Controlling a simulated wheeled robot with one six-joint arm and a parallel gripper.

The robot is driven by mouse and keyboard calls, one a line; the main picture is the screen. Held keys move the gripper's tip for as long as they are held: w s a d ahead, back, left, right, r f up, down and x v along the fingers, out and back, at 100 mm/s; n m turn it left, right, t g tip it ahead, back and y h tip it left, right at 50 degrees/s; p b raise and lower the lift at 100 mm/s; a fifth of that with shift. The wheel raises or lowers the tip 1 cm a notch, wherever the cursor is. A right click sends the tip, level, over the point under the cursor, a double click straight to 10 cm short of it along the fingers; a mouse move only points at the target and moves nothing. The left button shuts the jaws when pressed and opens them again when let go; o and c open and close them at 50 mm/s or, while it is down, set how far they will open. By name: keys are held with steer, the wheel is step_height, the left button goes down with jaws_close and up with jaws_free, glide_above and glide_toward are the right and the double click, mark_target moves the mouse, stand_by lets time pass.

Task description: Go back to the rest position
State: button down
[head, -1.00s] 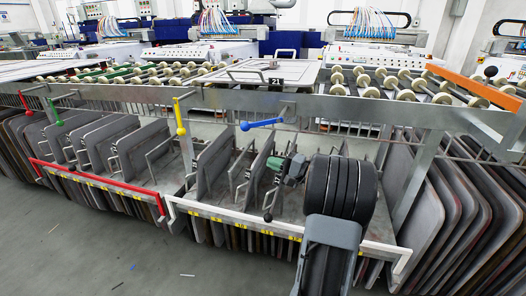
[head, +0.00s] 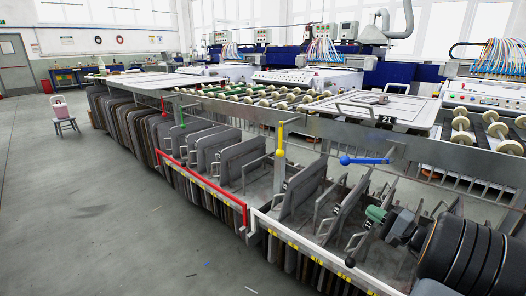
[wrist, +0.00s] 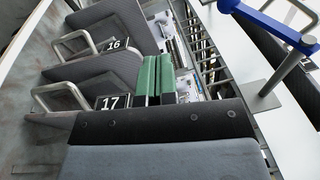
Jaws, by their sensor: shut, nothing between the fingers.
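My gripper (head: 376,213) shows in the head view at the right, above the rack of grey screens, with my dark arm behind it at the lower right. In the wrist view my gripper (wrist: 157,75) has two green fingers lying side by side, shut and empty. Screen 16 (wrist: 100,28) and screen 17 (wrist: 97,80), with metal handles, stand to the left of the fingers. The fingers seem apart from both. Whether they touch anything below is hard to tell.
A framed panel marked 21 (head: 390,108) lies on the roller table. A red bar (head: 205,180) and white bar (head: 310,255) edge the racks.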

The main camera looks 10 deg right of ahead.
steer(key=s+a+r+n+g+p, duration=0.25)
steer(key=a+r+g+p, duration=0.35)
steer(key=a+r+p, duration=0.4)
steer(key=s+a+r+n+g+p, duration=0.2)
steer(key=a+r+n+g+p, duration=0.2)
steer(key=a+r+g+p, duration=0.5)
steer(key=s+a+r+n+t+h+p, duration=0.1)
steer(key=s+a+r+n+h+p, duration=0.2)
steer(key=r+p, duration=0.4)
steer(key=s+a+r+n+t+h+p, duration=0.1)
steer(key=s+a+r+n+h+p, duration=0.3)
steer(key=p, duration=0.8)
steer(key=s+r+h, duration=0.2)
steer(key=s+r, duration=0.1)
steer(key=r, duration=0.1)
steer(key=shift+s+a+r+p, duration=0.15)
steer(key=shift+p, duration=0.2)
